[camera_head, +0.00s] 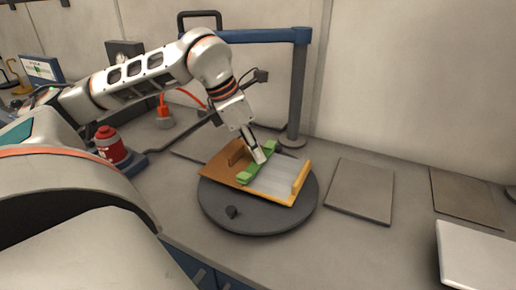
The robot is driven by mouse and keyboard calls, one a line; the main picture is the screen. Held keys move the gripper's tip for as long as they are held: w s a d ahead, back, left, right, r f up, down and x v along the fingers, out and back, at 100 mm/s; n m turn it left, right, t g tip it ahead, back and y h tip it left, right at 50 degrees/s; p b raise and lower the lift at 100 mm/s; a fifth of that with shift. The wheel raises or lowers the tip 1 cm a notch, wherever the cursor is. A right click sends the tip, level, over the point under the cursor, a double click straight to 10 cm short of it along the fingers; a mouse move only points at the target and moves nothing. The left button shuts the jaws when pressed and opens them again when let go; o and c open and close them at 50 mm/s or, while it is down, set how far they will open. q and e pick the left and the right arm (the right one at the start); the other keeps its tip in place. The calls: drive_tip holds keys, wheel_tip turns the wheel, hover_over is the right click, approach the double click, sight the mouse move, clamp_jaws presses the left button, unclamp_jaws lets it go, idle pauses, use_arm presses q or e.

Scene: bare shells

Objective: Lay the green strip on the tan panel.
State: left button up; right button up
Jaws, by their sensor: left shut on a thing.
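The tan panel (216,167) lies on a round dark grey disc (258,224), its left part orange-brown and its right edge yellow-orange. A pale grey area (284,176) covers its middle right. The green strip (244,179) runs diagonally across the panel, between the brown part and the pale area. My left gripper (259,156) reaches down from above and is shut on the strip near its middle, partly hiding it. Whether the strip touches the panel I cannot tell. My right gripper is not in view.
A blue-topped post (298,90) stands behind the disc. A red container (110,144) and an orange-red object (163,110) stand to the left. Flat grey plates (361,190) lie to the right, with a white slab (475,258) at front right.

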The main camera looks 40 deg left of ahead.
use_arm(q)
drive_tip(key=o, duration=0.9)
drive_tip(key=shift+f, duration=0.15)
drive_tip(key=v, duration=1.2)
drive_tip(key=shift+s+a+f, duration=0.1)
